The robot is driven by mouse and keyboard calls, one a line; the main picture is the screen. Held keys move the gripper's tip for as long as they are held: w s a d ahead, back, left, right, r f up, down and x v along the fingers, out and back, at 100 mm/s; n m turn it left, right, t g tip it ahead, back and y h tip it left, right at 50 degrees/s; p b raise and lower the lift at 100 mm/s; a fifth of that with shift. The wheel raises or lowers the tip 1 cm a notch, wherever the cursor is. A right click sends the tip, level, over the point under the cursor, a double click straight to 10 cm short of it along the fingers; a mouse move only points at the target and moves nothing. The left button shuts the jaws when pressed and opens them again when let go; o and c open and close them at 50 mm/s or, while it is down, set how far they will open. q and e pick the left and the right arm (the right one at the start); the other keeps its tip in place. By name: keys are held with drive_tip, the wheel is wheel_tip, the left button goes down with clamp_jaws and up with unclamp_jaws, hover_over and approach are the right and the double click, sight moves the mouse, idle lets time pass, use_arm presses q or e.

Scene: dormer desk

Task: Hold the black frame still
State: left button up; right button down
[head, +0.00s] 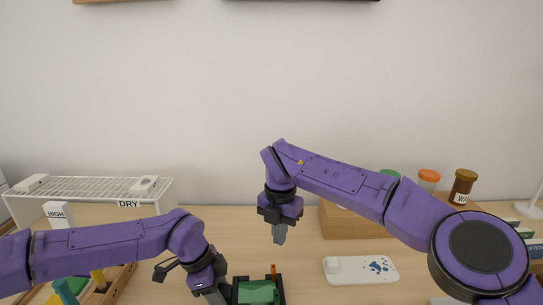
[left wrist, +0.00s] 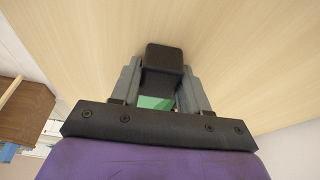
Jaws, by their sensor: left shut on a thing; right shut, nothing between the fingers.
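The black frame (head: 281,284) is at the bottom edge of the head view, with a green piece (head: 257,293) inside it. Its lower part is cut off by the picture edge. My left gripper (head: 217,297) is at the frame's left side. In the left wrist view my left gripper (left wrist: 160,85) is shut with its fingers on either side of a black part of the frame (left wrist: 164,60); some green shows behind it. My right gripper (head: 279,234) is shut and empty, pointing down above and behind the frame, apart from it.
A small orange piece (head: 273,271) stands at the frame's back edge. A white tray with blue marks (head: 345,277) lies to the right. A white wire rack marked DRY (head: 85,190) is at the back left. A wooden box (head: 335,222) and lidded jars (head: 462,187) stand at the back right.

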use_arm(q)
drive_tip(key=o, duration=1.4)
drive_tip(key=shift+c, duration=0.2)
drive_tip(key=shift+r, duration=0.1)
